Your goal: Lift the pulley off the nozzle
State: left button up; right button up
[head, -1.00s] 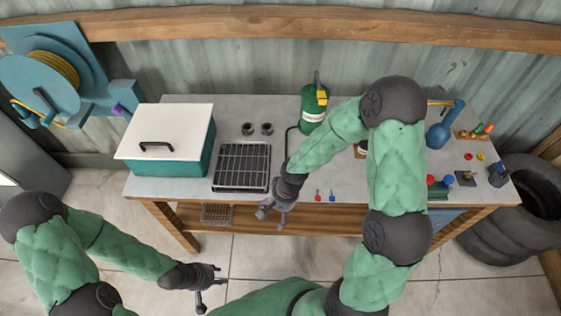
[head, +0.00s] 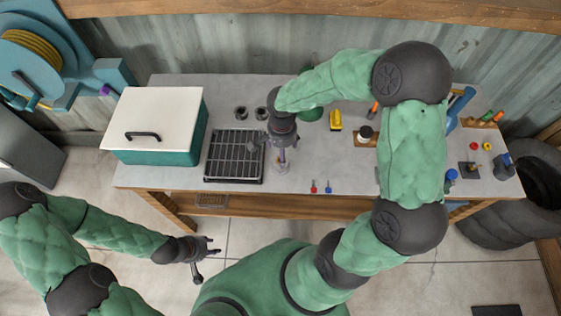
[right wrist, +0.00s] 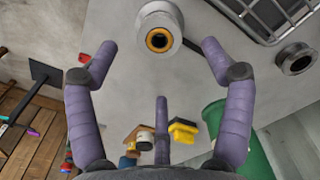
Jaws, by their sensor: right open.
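A pale round pulley (right wrist: 160,22) with an orange ring around a dark centre shows at the top of the right wrist view. The nozzle cannot be told apart from it. In the head view a small pale piece (head: 281,170) stands on the bench just below my right gripper (head: 282,154). In the right wrist view my right gripper (right wrist: 160,75) has its purple fingers spread, with nothing between them. The pulley is beyond the fingertips, apart from them. My left gripper (head: 212,261) is open and empty over the floor in front of the bench.
A black grill rack (head: 234,157) lies left of the right gripper, beside a white-lidded teal box (head: 153,125). A green tank (head: 311,112) and yellow block (head: 336,121) are close on the right. The bench front (head: 300,180) holds small red and blue pieces.

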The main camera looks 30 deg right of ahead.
jog(key=shift+a+f+b, duration=0.2)
jog(key=shift+f+b, duration=0.45)
jog(key=shift+f, duration=2.4)
jog(key=c, duration=1.5)
jog(key=shift+r, duration=0.1)
